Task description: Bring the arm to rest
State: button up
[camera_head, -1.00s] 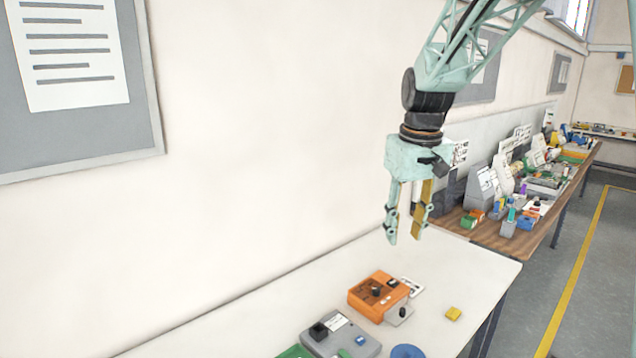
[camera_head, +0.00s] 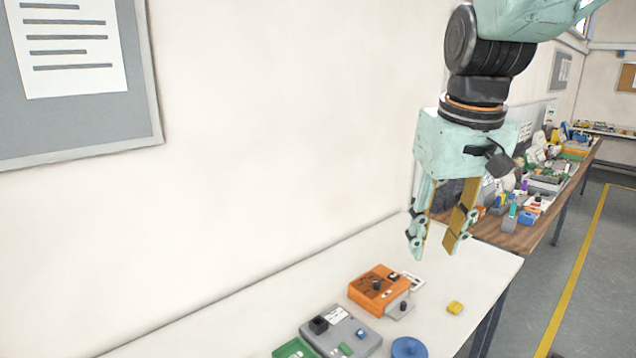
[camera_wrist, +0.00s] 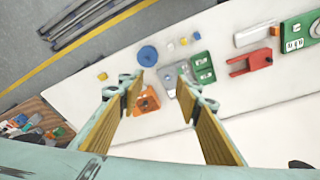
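My gripper (camera_head: 436,248) hangs above the white table (camera_head: 262,306) with its fingers pointing down. The two fingers are apart and nothing is between them, so it is open and empty. In the wrist view my gripper (camera_wrist: 155,82) also shows its two yellow-padded fingers spread over the table. The orange box (camera_head: 372,290) stands on the table below and to the left of the fingertips, clear of them.
A grey box (camera_head: 345,340), a green part (camera_head: 295,349), a blue disc (camera_head: 409,347) and a yellow block (camera_head: 455,307) lie on the table. A red part (camera_wrist: 249,62) shows in the wrist view. A cluttered wooden bench (camera_head: 520,236) stands behind. The wall is at the left.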

jog(key=s+f+m+b, duration=0.1)
jog(key=s+f+b, duration=0.1)
jog(key=s, duration=1.1)
jog(key=s+f+t+b, duration=0.1)
jog(key=s+f, duration=0.3)
jog(key=s, duration=0.9)
jog(key=shift+s+f+m+b, duration=0.2)
jog(key=shift+m+b, duration=0.2)
jog(key=shift+b, duration=0.25)
dwell(0.4)
